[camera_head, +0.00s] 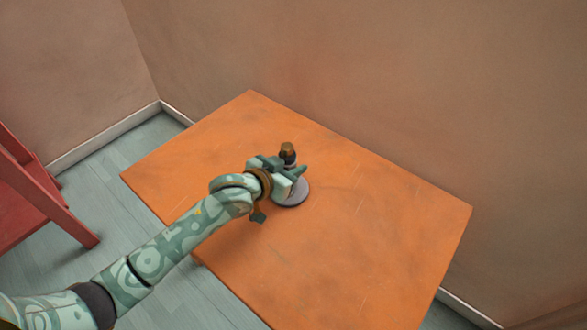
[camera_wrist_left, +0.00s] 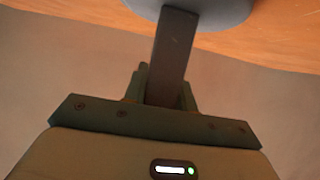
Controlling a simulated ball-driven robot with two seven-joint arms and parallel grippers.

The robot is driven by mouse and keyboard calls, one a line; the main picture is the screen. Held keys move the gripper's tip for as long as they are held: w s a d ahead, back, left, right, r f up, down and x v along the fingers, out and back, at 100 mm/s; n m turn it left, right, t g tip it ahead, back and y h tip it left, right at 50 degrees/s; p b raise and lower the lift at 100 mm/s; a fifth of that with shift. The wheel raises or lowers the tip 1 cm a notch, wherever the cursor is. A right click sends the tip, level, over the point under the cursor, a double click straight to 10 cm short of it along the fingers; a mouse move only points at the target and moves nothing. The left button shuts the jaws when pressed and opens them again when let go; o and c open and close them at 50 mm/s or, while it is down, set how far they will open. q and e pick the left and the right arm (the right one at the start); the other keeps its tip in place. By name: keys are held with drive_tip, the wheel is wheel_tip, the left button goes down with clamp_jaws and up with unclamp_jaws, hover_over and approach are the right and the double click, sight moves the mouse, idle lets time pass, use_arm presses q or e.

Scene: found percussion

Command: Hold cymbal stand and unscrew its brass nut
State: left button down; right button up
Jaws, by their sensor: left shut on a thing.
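The cymbal stand stands upright on the orange table, with a round grey base (camera_head: 293,199) and a dark upper part with a brownish, brass-coloured nut (camera_head: 287,147) at its top. My left gripper (camera_head: 291,171) comes in from the left and is shut on the stand's post, between the base and the nut. The fingers hide most of the post. My right gripper is in neither view.
The orange table (camera_head: 350,235) is otherwise bare, with free room around the stand. A brown wall (camera_head: 400,90) rises along the table's far side. A red chair (camera_head: 35,195) stands on the floor at the left.

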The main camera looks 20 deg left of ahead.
use_arm(q)
drive_tip(key=shift+s+r, duration=0.1)
drive_tip(key=shift+r, duration=0.05)
drive_tip(key=c, duration=1.1)
unclamp_jaws()
